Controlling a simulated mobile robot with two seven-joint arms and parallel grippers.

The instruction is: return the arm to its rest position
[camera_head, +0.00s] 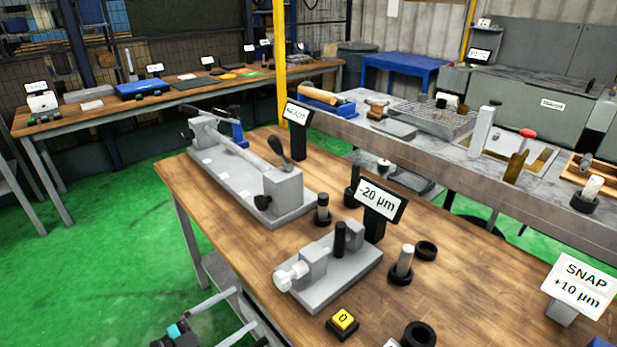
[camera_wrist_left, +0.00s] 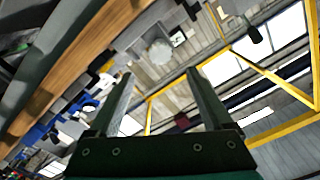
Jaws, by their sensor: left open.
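My left gripper (camera_head: 246,307) shows at the bottom left of the head view, beside the front edge of the wooden bench (camera_head: 180,176). Its two grey fingers are apart with nothing between them. In the left wrist view, the open fingers (camera_wrist_left: 158,74) point up and away, with only the tilted room behind them. Most of my left arm is outside the head view. My right gripper is in neither view.
The bench carries a long grey fixture (camera_head: 230,183), a smaller gauge fixture (camera_head: 325,275), a "-20 µm" display (camera_head: 379,203), a yellow button (camera_head: 343,321) and black-based cylinders. A grey machine table (camera_head: 450,165) stands behind. Green floor (camera_head: 110,260) is clear at left.

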